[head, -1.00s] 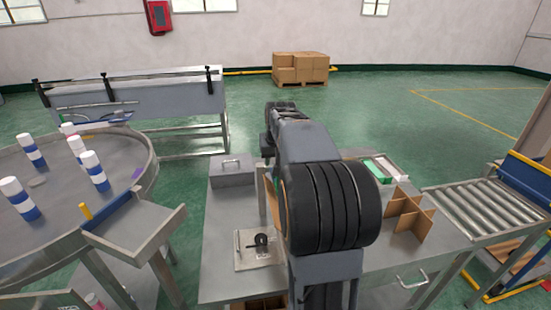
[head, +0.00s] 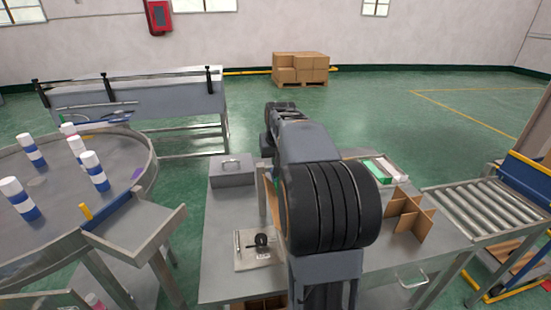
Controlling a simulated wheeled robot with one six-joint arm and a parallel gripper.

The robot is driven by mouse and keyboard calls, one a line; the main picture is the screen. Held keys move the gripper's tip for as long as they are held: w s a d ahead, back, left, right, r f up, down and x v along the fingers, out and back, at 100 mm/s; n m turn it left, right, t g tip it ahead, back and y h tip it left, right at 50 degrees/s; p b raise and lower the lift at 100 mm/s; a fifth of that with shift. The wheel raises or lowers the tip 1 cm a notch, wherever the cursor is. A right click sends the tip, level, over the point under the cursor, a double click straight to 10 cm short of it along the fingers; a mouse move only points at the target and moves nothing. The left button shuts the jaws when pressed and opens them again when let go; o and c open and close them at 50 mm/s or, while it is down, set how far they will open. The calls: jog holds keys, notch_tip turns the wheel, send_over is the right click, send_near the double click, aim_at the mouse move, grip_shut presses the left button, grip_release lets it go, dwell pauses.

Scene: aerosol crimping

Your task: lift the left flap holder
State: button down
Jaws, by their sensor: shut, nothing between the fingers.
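My own arm stands across the middle of the picture and covers the centre of the steel worktable (head: 222,270). My gripper does not show; it is hidden behind the arm or out of view. I cannot make out the left flap holder. A narrow strip of brown cardboard (head: 262,190) shows just left of my arm, perhaps the side of a carton, and the rest of it is hidden.
A grey box with a handle (head: 232,174) stands at the table's back left. A plate with a black part (head: 258,252) lies in front. Cardboard dividers (head: 412,215) stand right of my arm. A round table with several cans (head: 60,190) is left, a roller conveyor (head: 480,208) right.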

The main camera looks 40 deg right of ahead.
dwell(0.8)
jog(key=c, duration=1.1)
grip_release()
jog(key=shift+o, duration=0.2)
jog(key=shift+r, duration=0.1)
jog(key=v, duration=1.3)
jog(key=shift+r+p, duration=0.35)
jog(key=shift+c, duration=0.4)
